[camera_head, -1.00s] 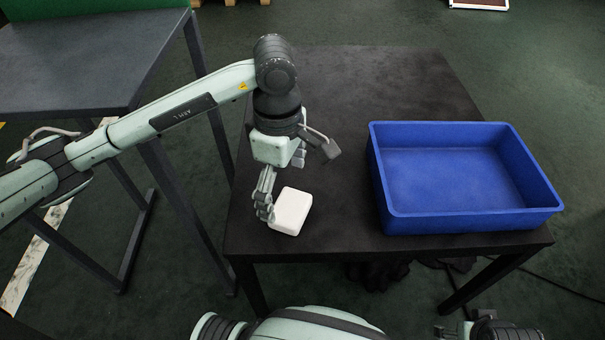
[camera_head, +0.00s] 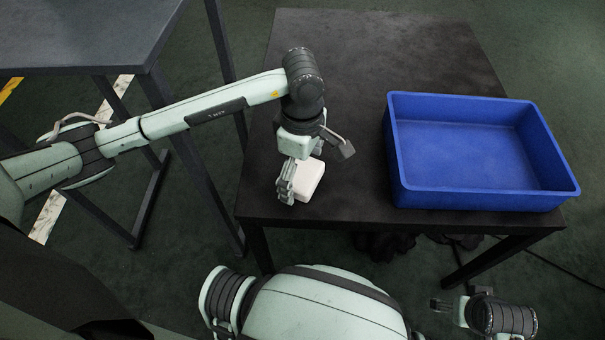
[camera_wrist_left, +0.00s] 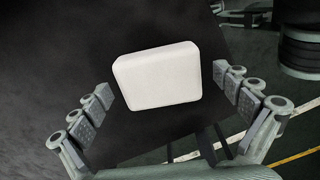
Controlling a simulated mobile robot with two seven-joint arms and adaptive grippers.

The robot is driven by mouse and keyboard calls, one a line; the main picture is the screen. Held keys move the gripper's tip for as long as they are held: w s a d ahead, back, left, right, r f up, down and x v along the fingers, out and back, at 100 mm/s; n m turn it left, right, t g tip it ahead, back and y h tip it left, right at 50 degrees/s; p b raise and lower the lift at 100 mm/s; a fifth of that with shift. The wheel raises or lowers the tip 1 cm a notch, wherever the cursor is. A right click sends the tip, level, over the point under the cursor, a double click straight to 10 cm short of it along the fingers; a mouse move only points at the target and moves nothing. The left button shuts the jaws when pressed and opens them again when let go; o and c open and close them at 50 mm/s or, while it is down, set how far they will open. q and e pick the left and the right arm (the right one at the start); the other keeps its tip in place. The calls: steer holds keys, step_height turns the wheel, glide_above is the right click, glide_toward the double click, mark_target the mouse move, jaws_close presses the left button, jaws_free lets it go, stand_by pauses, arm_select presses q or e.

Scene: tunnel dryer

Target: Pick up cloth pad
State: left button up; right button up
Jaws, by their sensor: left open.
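The cloth pad is a white rounded block (camera_head: 308,181) lying on the dark table (camera_head: 385,50) near its front left edge. My left gripper (camera_head: 304,176) is above it, pointing down, and partly covers the pad in the head view. In the left wrist view the pad (camera_wrist_left: 158,76) shows whole, between and beyond the open fingers (camera_wrist_left: 162,92). Clear gaps show on both sides, with no finger visibly touching it. My right gripper (camera_head: 448,304) shows small at the lower right, off the table's front; its jaw state is unclear.
An empty blue tray (camera_head: 487,201) stands on the right of the same table. Another grey table (camera_head: 75,40) stands at the left. The dark table is clear behind the pad and between pad and tray.

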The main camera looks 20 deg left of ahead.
mark_target(299, 172)
arm_select(q)
steer(key=c, duration=1.2)
steer(key=shift+r, duration=0.45)
steer(key=r, duration=0.3)
steer(key=shift+a+r, duration=0.3)
steer(key=s+a+r+b, duration=0.1)
steer(key=s+a+r, duration=0.2)
steer(key=a+r, duration=0.3)
steer(key=a, duration=0.4)
steer(key=shift+s+a+r, duration=0.25)
steer(key=shift+s+r, duration=0.05)
arm_select(e)
steer(key=r, duration=0.3)
steer(key=shift+s+d+r, duration=0.2)
steer(key=shift+d+r, duration=0.1)
steer(key=shift+r, duration=0.1)
